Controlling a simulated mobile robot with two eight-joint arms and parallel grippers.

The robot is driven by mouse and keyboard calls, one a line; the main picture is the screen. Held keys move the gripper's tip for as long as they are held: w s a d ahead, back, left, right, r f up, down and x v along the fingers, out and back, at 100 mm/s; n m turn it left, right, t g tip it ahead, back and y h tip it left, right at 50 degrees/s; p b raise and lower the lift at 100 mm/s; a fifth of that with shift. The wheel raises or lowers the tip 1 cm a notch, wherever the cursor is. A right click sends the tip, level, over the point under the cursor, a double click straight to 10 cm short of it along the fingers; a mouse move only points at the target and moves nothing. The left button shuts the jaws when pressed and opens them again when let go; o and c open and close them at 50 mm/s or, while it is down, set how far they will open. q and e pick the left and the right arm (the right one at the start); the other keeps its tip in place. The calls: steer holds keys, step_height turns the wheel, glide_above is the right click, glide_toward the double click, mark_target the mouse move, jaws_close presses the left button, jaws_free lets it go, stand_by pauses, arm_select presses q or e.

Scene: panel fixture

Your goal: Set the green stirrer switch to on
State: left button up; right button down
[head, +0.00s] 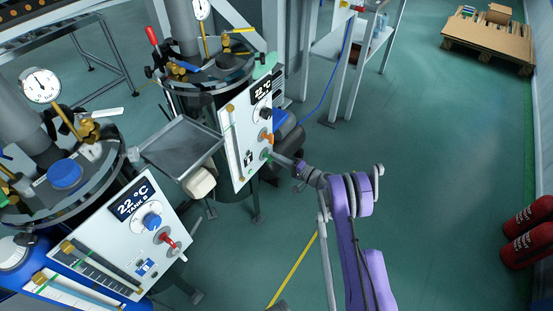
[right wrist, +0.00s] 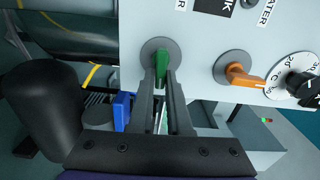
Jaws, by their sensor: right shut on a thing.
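The green stirrer switch (right wrist: 161,65) sits on a round grey base on the white panel. In the right wrist view its lever points down the picture, toward my gripper. In the head view the green switch (head: 265,154) is low on the farther tank's panel, partly hidden by my gripper. My right gripper (right wrist: 161,84) is shut on the green lever, one finger on each side. In the head view my right gripper (head: 276,158) reaches the panel from the right. The on and off marks cannot be read. My left gripper is not in view.
An orange switch (right wrist: 245,77) and a black-knobbed dial (right wrist: 303,86) are beside the green switch on the same panel. The nearer tank's panel (head: 122,230) has a blue knob and a red switch. A grey tray (head: 180,146) stands between the tanks.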

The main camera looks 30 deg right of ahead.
steer(key=shift+f+m, duration=0.1)
steer(key=shift+m, duration=0.2)
stand_by(0.4)
steer(key=c, duration=0.9)
jaws_free()
steer(key=shift+s, duration=0.1)
steer(key=p+v, duration=0.1)
steer(key=v, duration=0.9)
steer(key=shift+s+d+p, duration=0.1)
steer(key=shift+s+p, duration=0.25)
